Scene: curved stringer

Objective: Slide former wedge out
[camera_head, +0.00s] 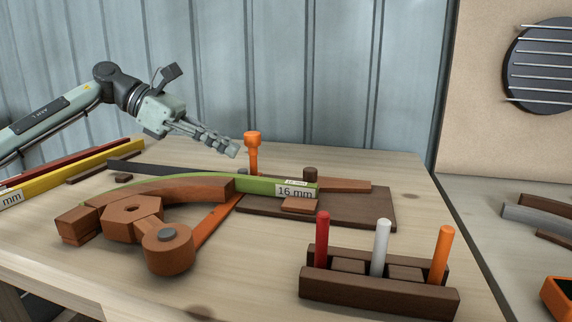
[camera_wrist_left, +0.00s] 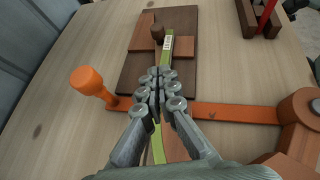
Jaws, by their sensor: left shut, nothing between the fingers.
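The former is an orange-brown curved block (camera_head: 160,190) with the green strip marked 16 mm (camera_head: 255,186) bent along it. The strip runs onto a dark board (camera_head: 370,212); the board also shows in the left wrist view (camera_wrist_left: 188,18). There a tapered brown wedge piece (camera_head: 345,185) lies behind the strip and a small brown block (camera_head: 300,205) in front of it; I cannot tell which is the former wedge. A short dark peg (camera_head: 310,173) stands by the tapered piece. My left gripper (camera_head: 236,152) is shut and empty, above the strip, beside the orange post; its fingertips (camera_wrist_left: 160,76) hide part of the strip.
The orange post (camera_head: 252,150) stands close to my left gripper. An orange lever (camera_head: 215,217) and round-ended block (camera_head: 168,250) lie in front. A rack (camera_head: 380,290) with red, white and orange rods stands at the front right. Yellow and red strips lie at left.

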